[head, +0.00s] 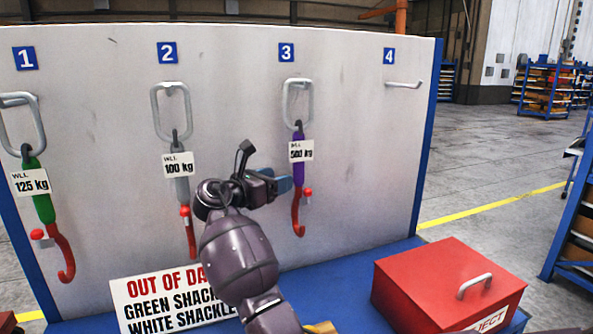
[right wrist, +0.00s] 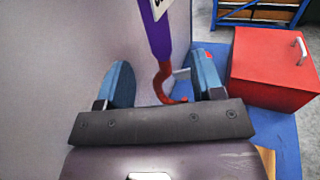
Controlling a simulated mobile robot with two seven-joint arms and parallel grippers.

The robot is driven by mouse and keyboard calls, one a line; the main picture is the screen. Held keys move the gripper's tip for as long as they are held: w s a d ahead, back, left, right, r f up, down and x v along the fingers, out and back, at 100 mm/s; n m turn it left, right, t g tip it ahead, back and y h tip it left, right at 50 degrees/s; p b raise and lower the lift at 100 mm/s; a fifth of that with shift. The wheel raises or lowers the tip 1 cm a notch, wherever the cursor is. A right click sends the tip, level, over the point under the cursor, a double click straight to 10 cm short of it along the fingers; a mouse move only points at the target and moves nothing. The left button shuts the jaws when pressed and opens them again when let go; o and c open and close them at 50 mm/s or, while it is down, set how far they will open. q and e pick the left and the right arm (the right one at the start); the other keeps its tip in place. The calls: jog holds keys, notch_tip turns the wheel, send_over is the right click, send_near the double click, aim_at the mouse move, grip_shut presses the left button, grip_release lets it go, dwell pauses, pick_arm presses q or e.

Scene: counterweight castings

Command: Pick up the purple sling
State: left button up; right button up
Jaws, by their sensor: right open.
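The purple sling (head: 298,173) hangs from a metal ring on the panel under number 3, with a "500 kg" tag and a red hook at its lower end. In the right wrist view the sling (right wrist: 157,38) comes down from the top, and its red hook shows between the two blue fingers. My right gripper (head: 284,184) is open, just left of the sling in the head view. In the right wrist view the open gripper (right wrist: 163,80) has a finger on either side of the hook; I cannot tell if either touches it. My left gripper is not in view.
A green sling (head: 43,207) hangs under number 1 and a grey sling (head: 182,190) under number 2. Peg 4 (head: 404,85) is empty. A red box (head: 445,275) stands at the lower right, and an "OUT OF DATE" style sign (head: 150,305), partly hidden by my arm, stands at the lower left.

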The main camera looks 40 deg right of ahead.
aim_at(295, 173)
jog(key=d, duration=0.2)
jog(key=w+d, duration=0.1)
jog(key=d, duration=0.2)
jog(key=d+b, duration=0.1)
jog(key=d, duration=0.2)
jog(key=shift+w+f, duration=0.25)
jog(key=shift+w, duration=0.05)
jog(key=shift+c, duration=0.3)
grip_shut()
jog(key=shift+r, duration=0.15)
